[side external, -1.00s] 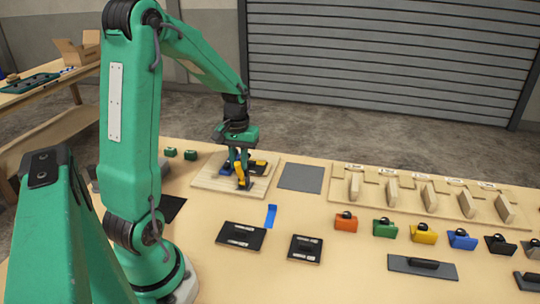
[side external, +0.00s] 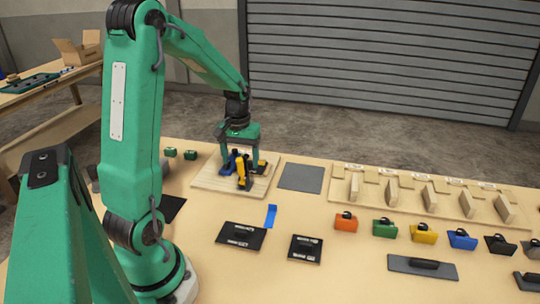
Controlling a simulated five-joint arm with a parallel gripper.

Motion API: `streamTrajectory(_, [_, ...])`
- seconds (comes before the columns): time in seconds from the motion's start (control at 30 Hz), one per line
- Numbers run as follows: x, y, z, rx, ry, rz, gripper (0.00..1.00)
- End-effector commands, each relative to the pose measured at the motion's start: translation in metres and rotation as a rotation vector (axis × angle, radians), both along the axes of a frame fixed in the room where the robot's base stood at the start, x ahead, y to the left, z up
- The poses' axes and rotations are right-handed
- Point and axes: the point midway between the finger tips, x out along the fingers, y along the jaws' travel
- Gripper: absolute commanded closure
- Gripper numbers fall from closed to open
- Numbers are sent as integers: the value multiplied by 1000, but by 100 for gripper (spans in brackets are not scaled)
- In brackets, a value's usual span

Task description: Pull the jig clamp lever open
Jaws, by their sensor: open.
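The jig is a light wooden board (side external: 208,184) with small yellow, blue and dark parts on it. A yellow upright part (side external: 241,173) stands near its middle and looks like the clamp lever, but it is too small to be sure. My gripper (side external: 241,168) points down over the board with its fingers spread, one to the left and one to the right of the yellow part. I cannot tell whether either finger touches it. A blue part (side external: 226,167) sits at the left, partly hidden by my gripper.
A grey mat (side external: 301,178) lies right of the board. Two small green blocks (side external: 190,155) stand behind it at left. Black plates (side external: 241,236) and blue tape (side external: 271,215) lie in front. Coloured blocks (side external: 384,228) and a wooden rack (side external: 428,192) fill the right side.

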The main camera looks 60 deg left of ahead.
Motion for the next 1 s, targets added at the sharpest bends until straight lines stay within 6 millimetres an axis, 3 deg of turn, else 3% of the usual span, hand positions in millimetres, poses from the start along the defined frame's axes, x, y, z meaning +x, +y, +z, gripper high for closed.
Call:
streamTrajectory(0.27, [0,0,8,1,-1,0,27])
streamTrajectory(1.0, [0,0,60,1,-1,0,27])
